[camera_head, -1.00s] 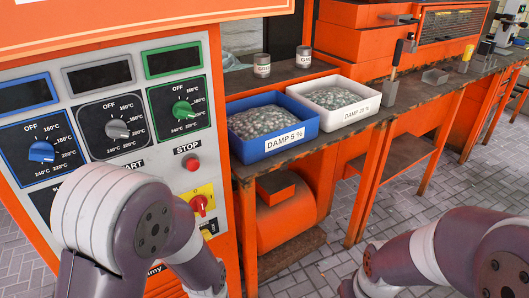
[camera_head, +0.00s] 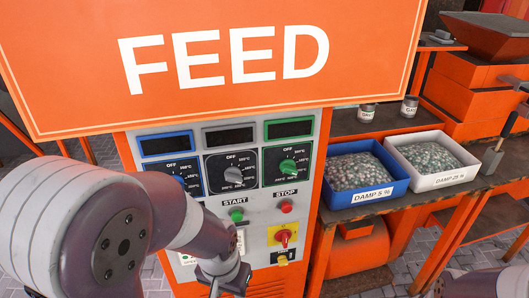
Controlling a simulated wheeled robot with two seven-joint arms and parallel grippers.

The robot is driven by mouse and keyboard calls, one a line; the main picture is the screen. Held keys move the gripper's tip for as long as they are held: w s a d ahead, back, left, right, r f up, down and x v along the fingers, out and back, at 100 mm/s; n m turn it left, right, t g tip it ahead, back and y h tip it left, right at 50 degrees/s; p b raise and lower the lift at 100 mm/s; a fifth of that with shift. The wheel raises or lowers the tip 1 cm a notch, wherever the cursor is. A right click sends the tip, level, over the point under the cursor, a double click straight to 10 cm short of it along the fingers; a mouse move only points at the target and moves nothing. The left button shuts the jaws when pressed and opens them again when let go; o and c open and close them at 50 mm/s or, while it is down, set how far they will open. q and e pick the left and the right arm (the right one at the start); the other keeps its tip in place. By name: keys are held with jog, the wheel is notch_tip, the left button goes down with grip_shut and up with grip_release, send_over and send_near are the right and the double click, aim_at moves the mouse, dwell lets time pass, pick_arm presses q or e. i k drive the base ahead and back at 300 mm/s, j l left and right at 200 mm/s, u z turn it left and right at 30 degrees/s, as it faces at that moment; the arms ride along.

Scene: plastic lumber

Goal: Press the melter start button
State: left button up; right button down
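The green start button (camera_head: 237,214) is on the grey control panel (camera_head: 259,222), just under the START label (camera_head: 235,202). My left arm comes in from the left across the panel's left side. My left gripper (camera_head: 232,284) is low in front of the panel, below the start button and apart from it in the picture. Its fingertips are small and partly cut off at the bottom, so I cannot tell whether it is open. My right gripper is out of view; only part of my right arm shows at the lower right.
The red stop button (camera_head: 286,206) is right of start, above a red-and-yellow switch (camera_head: 283,238). Blue, grey and green dials sit above. An orange FEED sign (camera_head: 225,65) overhangs the panel. A blue bin (camera_head: 367,192) and a white bin (camera_head: 445,178) stand on the bench at right.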

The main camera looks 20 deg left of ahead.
aim_at(236, 216)
jog(key=u, duration=0.9)
